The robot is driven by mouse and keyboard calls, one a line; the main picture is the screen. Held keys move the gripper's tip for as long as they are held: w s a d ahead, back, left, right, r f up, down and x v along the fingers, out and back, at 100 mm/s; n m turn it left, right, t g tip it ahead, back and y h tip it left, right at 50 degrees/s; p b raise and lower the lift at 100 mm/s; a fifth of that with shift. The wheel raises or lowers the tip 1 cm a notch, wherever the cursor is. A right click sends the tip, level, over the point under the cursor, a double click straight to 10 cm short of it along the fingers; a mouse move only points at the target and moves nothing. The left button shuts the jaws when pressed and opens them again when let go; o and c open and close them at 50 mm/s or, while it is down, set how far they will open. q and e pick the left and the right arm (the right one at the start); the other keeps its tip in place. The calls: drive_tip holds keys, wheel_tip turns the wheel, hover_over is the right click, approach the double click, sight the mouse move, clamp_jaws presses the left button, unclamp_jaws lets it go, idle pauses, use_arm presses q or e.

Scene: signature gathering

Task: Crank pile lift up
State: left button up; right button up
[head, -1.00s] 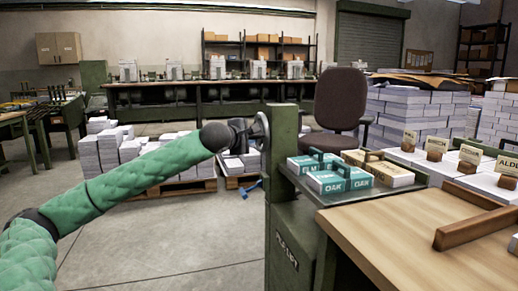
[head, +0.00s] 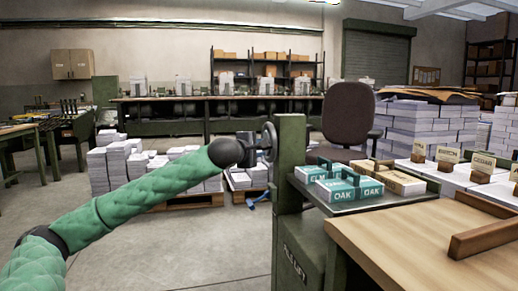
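The pile lift is a green post (head: 290,165) with a grey platform (head: 365,207) on its right side. Teal blocks (head: 334,189) marked OAK and ELM and tan blocks (head: 400,182) rest on the platform. A round metal crank wheel (head: 269,142) is on the post's left side. My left arm reaches in from the left, and my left gripper (head: 249,146) is at the wheel. The gripper is small, dark and seen from behind, so its fingers and any grip on the crank are unclear. My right gripper is out of view.
A wooden table (head: 420,245) with a raised wooden bar (head: 484,238) stands at front right. A dark office chair (head: 348,112) is behind the platform. Paper stacks (head: 110,168) stand on pallets behind my arm. The floor at front left is open.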

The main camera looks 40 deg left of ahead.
use_arm(q)
drive_tip(key=shift+o, duration=1.3)
drive_tip(key=shift+f, duration=0.1)
drive_tip(key=s, duration=0.7)
drive_tip(key=shift+s+d+r, duration=0.3)
drive_tip(key=shift+d+r, duration=0.15)
